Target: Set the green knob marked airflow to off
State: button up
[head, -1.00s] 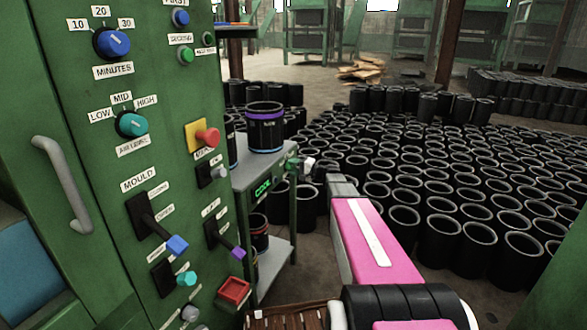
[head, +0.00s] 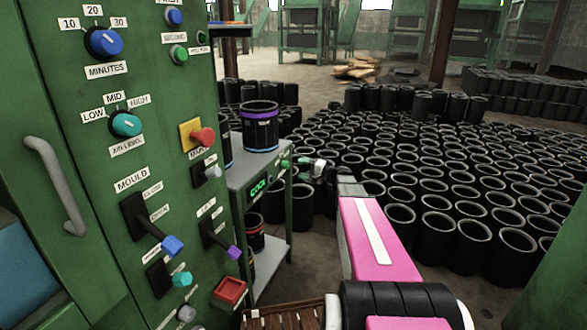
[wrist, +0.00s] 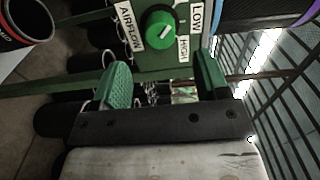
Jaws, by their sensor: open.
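The green knob (wrist: 161,30) stands just beyond my gripper (wrist: 162,64) in the wrist view, roughly centred between the fingertips but apart from them. Its short white mark slants up and right, toward the LOW label (wrist: 196,15). The AIRFLOW label (wrist: 130,25) is left of it and the HIGH label (wrist: 183,48) is at its lower right. No off label can be read. In the head view a small green knob (head: 284,163) shows at the edge of the grey stand, with my gripper (head: 311,167) just right of it. My gripper is open and empty.
The green control panel (head: 75,155) with other knobs and levers fills the left. The grey stand (head: 244,172) bears a black sleeve with a purple band (head: 260,128) and a COOL display (head: 259,187). Many black sleeves (head: 440,200) cover the floor at the right.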

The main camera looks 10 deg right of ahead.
jog(key=shift+v, duration=2)
jog(key=s+a+f+n+g+h, duration=0.4)
jog(key=s+a+f+g+h, duration=0.25)
jog(key=s+a+f, duration=0.6)
jog(key=s+d+f+n+g+h, duration=0.1)
jog(key=s+h, duration=0.3)
jog(key=s, duration=0.3)
jog(key=s+d+f+n+g+h, duration=0.1)
jog(key=s+d+f+g+h, duration=0.1)
jog(key=s+h, duration=0.2)
jog(key=shift+s+d+n, duration=0.25)
jog(key=shift+s+n, duration=0.05)
jog(key=shift+s, duration=1.15)
jog(key=shift+f+g+h, duration=0.1)
jog(key=shift+g+h, duration=0.15)
